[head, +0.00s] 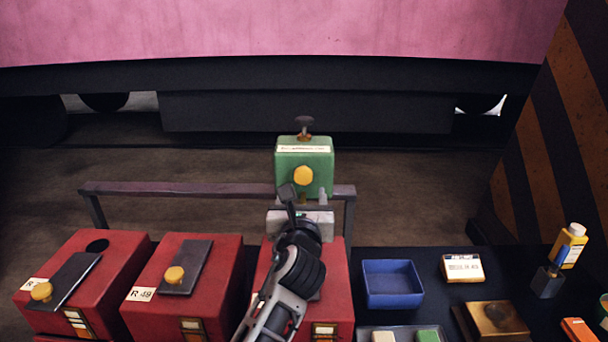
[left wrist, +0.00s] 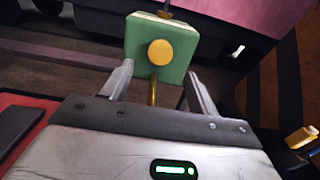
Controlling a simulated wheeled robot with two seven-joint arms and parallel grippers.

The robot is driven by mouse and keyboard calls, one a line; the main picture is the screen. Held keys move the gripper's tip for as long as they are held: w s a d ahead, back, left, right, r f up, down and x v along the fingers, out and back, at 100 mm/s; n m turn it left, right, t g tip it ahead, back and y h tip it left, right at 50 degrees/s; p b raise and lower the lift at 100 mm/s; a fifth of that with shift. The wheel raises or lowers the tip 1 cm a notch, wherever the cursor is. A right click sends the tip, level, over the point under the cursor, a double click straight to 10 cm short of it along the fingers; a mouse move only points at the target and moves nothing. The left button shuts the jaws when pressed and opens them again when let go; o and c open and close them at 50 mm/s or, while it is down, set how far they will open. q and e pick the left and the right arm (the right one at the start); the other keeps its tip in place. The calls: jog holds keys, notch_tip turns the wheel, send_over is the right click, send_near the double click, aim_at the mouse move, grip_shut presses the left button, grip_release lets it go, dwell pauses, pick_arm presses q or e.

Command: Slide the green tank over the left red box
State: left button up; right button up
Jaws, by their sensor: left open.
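The green tank (head: 303,150) has a yellow knob on its front, a label strip and a dark handwheel on top. It appears upright by the rail, behind the right red box. My left gripper (head: 305,198) is open, just below and in front of the tank. In the left wrist view, the green tank (left wrist: 178,62) shows beyond the open fingers (left wrist: 158,85), with a brass stem beneath its knob. I cannot tell whether they touch. The left red box (head: 120,255) has a dark plate with a yellow knob and a round hole on top. My right gripper is not in view.
A middle red box (head: 222,265) and a right red box (head: 335,270), partly covered by my arm, stand alongside. A metal rail (head: 180,189) runs behind them. A blue tray (head: 392,297), a label card (head: 462,267) and a yellow bottle (head: 570,247) are to the right.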

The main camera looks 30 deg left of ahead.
aim_at(302, 178)
pick_arm(q)
jog(key=x, duration=0.9)
grip_shut()
jog(key=shift+a, duration=0.1)
